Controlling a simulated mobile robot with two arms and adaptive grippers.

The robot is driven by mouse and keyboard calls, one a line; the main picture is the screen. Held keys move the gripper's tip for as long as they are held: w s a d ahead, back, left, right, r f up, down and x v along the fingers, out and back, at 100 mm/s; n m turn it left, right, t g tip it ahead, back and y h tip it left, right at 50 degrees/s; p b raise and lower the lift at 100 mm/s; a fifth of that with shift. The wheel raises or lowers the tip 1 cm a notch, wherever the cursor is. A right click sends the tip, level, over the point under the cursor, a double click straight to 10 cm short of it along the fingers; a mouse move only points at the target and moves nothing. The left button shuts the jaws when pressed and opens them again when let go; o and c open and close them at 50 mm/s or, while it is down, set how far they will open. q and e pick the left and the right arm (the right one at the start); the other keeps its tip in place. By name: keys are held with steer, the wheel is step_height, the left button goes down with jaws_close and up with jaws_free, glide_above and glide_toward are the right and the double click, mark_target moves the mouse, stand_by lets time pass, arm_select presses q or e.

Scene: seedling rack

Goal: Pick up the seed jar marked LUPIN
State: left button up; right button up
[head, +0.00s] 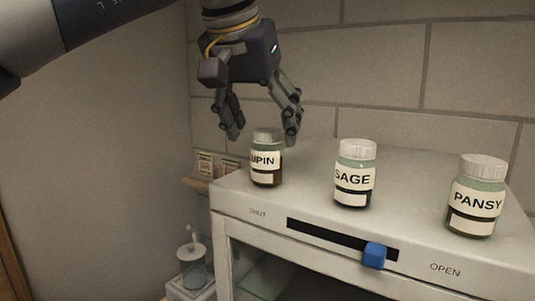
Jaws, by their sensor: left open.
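The LUPIN jar (265,171) stands upright at the left end of the white cabinet top in the head view. It is a greenish glass jar with a white lid, a dark lower part and a white label, of which "UPIN" shows. My left gripper (262,138) points down over it, its two fingers spread on either side above the lid. The gripper is open and holds nothing. I cannot tell whether a finger touches the jar. My right gripper does not show.
The SAGE jar (354,176) stands right of the LUPIN jar, and the PANSY jar (475,198) farther right. The cabinet (300,205) has a front slot with a blue slider (374,255) between SHUT and OPEN. Small packets (205,165) stand on a ledge behind left.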

mark_target(272, 149)
arm_select(q)
steer(key=shift+w+d+f, duration=0.25)
steer(key=shift+w+f, duration=0.4)
steer(key=shift+w, duration=0.15)
steer(key=p+x, duration=0.2)
steer(key=x, duration=0.2)
steer(key=shift+d+f, duration=0.15)
steer(key=shift+f, duration=0.2)
steer(key=shift+w, duration=0.15)
steer(key=c, duration=1.3)
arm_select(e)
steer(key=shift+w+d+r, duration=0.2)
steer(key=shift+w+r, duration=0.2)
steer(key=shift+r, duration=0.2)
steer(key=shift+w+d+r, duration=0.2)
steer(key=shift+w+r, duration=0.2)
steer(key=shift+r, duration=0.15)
